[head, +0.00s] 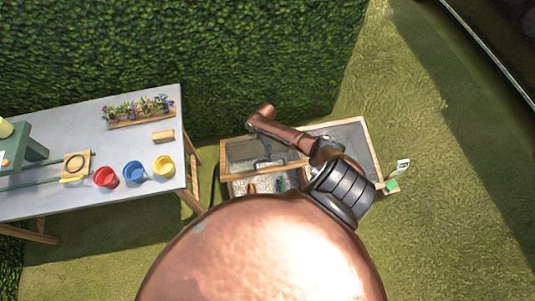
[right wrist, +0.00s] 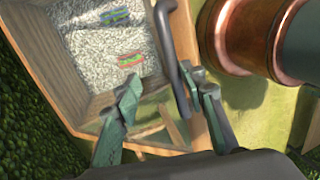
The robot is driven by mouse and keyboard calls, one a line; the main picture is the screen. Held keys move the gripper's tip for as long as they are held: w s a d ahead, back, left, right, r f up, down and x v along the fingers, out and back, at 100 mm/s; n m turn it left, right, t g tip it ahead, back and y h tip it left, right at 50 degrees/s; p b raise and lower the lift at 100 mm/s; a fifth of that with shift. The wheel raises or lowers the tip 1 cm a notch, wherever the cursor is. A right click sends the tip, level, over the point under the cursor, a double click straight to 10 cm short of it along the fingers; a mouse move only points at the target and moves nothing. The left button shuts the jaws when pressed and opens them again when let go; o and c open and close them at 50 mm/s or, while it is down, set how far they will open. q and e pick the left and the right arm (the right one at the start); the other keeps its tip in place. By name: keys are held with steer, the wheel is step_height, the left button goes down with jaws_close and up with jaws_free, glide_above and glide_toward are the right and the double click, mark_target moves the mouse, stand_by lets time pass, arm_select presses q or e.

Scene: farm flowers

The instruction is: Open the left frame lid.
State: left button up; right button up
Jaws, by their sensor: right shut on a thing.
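The left frame (head: 224,174) is a wooden box in the head view, with pale gravel and small colourful packets inside. Its wood-edged, see-through lid (head: 240,150) stands raised at an angle toward the hedge side, leaving the near part of the bed uncovered. My right gripper (head: 263,158) is over the lid, small and partly hidden in the head view. My left gripper is not in view.
A grey-lined right compartment (head: 352,135) adjoins the left frame. A grey table (head: 110,195) at left holds red (head: 106,178), blue (head: 134,172) and yellow (head: 164,166) cups and a flower planter (head: 140,115). A hedge (head: 200,50) stands behind.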

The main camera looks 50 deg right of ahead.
steer(key=shift+w+d, duration=0.1)
steer(key=shift+w, duration=0.1)
steer(key=v, duration=1.2)
steer(key=shift+s, duration=0.1)
